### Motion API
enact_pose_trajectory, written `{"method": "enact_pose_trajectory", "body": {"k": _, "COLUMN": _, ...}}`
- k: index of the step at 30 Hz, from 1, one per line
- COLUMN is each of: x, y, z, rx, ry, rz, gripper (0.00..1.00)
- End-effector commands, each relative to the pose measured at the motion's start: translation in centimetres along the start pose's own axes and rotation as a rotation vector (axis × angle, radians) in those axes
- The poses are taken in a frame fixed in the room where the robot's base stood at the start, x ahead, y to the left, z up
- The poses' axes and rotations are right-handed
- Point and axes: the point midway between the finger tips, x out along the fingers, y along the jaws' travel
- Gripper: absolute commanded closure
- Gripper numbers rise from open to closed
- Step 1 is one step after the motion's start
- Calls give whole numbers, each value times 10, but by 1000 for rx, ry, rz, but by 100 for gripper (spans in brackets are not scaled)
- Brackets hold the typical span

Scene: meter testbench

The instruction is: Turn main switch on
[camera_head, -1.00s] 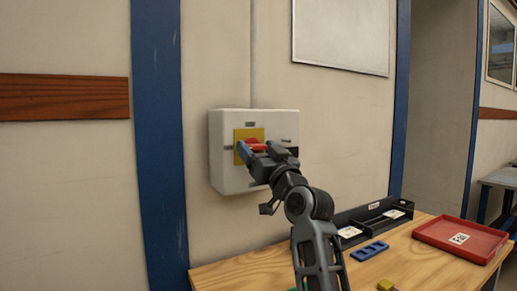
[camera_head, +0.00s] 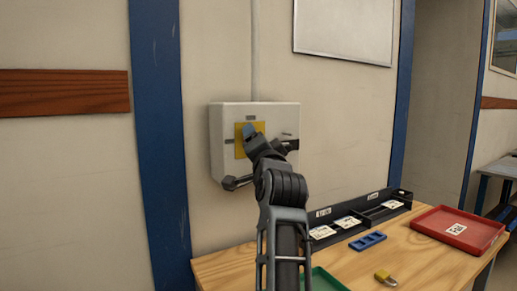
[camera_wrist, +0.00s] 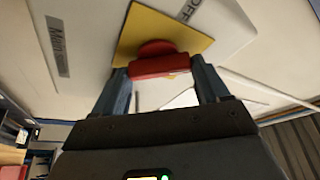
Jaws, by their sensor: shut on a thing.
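The main switch box (camera_head: 226,168) is a white-grey box on the wall, with a yellow plate (camera_head: 239,150) on its front. In the wrist view, the red switch handle (camera_wrist: 158,66) lies across the yellow plate (camera_wrist: 150,25). The labels "Main" and "OFF" show beside the plate, seen at a slant. My gripper (camera_wrist: 165,78) has its two blue-grey fingers on either end of the red handle, shut on it. In the head view, my gripper (camera_head: 252,136) covers the handle, so its angle is hidden there.
Below on the right is a wooden table (camera_head: 410,262) with a black bin (camera_head: 322,233), a red tray (camera_head: 440,232), a blue block (camera_head: 368,241), a yellow padlock (camera_head: 385,277) and a green tray (camera_head: 325,282). A blue post (camera_head: 160,150) stands left of the box.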

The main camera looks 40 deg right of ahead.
Motion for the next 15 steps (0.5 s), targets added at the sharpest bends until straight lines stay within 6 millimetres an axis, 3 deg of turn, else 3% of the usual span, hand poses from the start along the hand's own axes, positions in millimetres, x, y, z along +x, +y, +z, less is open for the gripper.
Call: {"method": "enact_pose_trajectory", "body": {"k": 15, "x": 0, "y": 0, "z": 0, "rx": 426, "ry": 1, "rz": 177, "gripper": 56}}
